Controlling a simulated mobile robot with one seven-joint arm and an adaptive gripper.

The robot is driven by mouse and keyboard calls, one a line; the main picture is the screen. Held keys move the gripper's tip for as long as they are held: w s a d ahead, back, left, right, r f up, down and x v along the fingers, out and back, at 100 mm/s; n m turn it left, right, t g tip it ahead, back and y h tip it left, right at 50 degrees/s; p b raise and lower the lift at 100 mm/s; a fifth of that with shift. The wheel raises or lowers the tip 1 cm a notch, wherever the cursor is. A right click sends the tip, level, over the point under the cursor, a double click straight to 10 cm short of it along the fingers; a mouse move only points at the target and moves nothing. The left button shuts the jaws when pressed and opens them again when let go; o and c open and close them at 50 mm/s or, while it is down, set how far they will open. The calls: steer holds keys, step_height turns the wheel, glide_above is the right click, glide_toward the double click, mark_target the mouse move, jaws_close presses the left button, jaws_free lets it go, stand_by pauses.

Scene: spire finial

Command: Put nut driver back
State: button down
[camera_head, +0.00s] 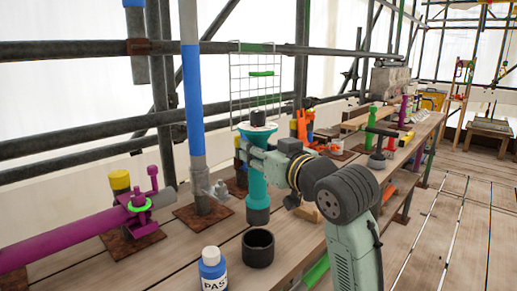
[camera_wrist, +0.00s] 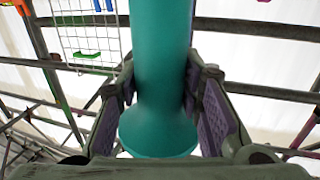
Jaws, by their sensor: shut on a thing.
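The nut driver, which I take to be the teal upright tool (camera_head: 258,190) with a dark top, is in my gripper (camera_head: 256,163). In the wrist view its teal shaft and flared end (camera_wrist: 160,110) fill the middle, between the two purple-padded fingers. My gripper is shut on the shaft. The tool looks upright in the head view.
A blue bottle (camera_head: 213,270) with a white cap stands left of the cup. A magenta pipe with a clamp (camera_head: 139,208) lies at the left. A blue-banded pole (camera_head: 192,95) rises behind. A wire rack (camera_head: 257,85) hangs at the back. The wooden bench (camera_head: 170,262) has bare room at front left.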

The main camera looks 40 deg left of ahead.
mark_target(263, 199)
steer(key=shift+f+b, duration=3.55)
steer(key=shift+f, duration=1.95)
steer(key=c, duration=1.4)
jaws_free()
steer(key=o, duration=0.4)
steer(key=shift+f, duration=0.1)
steer(key=shift+c, duration=0.2)
steer(key=shift+o, duration=0.5)
steer(key=shift+f, duration=0.1)
steer(key=o, duration=0.5)
